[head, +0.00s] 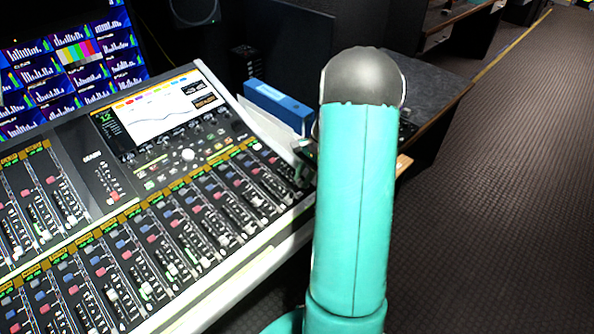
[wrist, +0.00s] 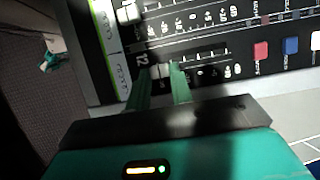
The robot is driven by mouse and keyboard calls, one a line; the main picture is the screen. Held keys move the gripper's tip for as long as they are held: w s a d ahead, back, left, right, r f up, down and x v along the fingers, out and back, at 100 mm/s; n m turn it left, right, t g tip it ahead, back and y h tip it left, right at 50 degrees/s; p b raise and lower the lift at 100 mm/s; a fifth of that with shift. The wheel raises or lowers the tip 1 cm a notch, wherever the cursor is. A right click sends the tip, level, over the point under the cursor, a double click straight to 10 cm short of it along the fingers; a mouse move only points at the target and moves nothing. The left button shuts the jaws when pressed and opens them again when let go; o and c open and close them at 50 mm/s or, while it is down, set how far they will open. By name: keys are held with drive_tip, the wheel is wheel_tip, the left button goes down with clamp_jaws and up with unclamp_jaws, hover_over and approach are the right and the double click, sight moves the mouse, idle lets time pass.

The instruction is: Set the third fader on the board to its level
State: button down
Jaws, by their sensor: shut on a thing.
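The mixing board (head: 92,172) fills the left of the head view, with rows of channel strips, white fader caps and red and blue buttons. In the wrist view my gripper (wrist: 160,72) has its two green fingers down at the board, one on each side of a pale fader cap (wrist: 161,71). The fingers are closed on that cap, at the end of its slot near a green-lit label strip. In the head view my teal arm hides most of the gripper.
A neighbouring fader cap (wrist: 128,12) stands in the strip beside. Red (wrist: 261,50) and blue (wrist: 291,46) buttons lie to the right. A blue box (head: 278,103) stands behind the board. Carpeted floor (head: 490,200) is open at the right.

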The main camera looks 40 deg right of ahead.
drive_tip(key=shift+s, duration=0.25)
drive_tip(key=c, duration=1.2)
unclamp_jaws()
drive_tip(key=shift+c, duration=0.2)
drive_tip(key=v, duration=1.3)
drive_tip(key=shift+d+r, duration=0.15)
drive_tip(key=shift+r, duration=0.2)
